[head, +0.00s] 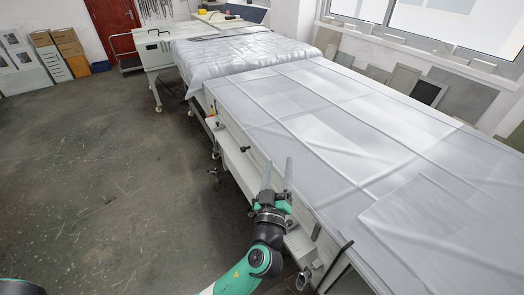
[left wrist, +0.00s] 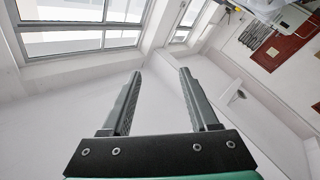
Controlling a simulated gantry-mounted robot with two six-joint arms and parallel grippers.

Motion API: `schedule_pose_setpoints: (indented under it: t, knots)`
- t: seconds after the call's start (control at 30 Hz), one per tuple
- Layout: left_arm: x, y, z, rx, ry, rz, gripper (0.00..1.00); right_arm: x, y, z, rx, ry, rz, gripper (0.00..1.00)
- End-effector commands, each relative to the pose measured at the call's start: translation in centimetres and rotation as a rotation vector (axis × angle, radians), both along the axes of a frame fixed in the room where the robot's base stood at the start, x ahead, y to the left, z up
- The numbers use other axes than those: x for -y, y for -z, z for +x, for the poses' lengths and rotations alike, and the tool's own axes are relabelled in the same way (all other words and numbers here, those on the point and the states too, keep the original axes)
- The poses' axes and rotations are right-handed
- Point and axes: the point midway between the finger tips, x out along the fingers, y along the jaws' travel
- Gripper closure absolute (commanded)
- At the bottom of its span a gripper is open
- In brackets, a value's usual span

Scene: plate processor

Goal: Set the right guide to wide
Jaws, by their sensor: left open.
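The plate processor (head: 330,120) is a long pale machine under white sheeting, running from the lower right to the upper left in the head view. A small black knob (head: 244,149) sticks out from its near side. I cannot tell which part is the right guide. My left gripper (head: 277,160) is open and empty, fingers pointing up along the machine's near side, right of and apart in the picture from the knob. In the left wrist view its fingers (left wrist: 160,72) are spread with nothing between them. My right gripper is not in view.
The grey floor (head: 100,180) to the left is clear. Boxes (head: 65,40) and cabinets stand by the far wall. Windows line the right.

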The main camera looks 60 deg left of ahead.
Motion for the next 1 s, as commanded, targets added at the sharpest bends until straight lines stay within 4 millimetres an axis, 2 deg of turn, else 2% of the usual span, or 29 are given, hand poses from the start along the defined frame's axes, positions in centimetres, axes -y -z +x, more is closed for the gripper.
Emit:
schedule_pose_setpoints:
  t: [0.03, 0.2, 0.67, 0.77, 0.83, 1.0]
  knots:
    - [0.1, -1.3, 0.2, 0.014, 0.005, -0.006, 0.39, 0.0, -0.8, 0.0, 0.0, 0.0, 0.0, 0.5]
    - [0.3, -3.1, 0.6, 0.043, 0.018, -0.021, 0.39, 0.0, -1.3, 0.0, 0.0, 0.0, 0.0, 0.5]
    - [0.3, -3.3, 0.7, 0.021, 0.014, -0.002, 0.39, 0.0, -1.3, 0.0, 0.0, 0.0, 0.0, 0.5]
    - [0.3, -3.3, 0.7, -0.096, -0.017, 0.097, 0.39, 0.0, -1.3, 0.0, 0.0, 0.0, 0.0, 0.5]
    - [0.3, -3.4, 0.6, -0.244, -0.061, 0.225, 0.39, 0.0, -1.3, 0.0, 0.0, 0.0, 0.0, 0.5]
    - [0.2, -2.7, 0.7, -0.765, -0.211, 0.66, 0.39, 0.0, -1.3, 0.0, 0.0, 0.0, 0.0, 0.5]
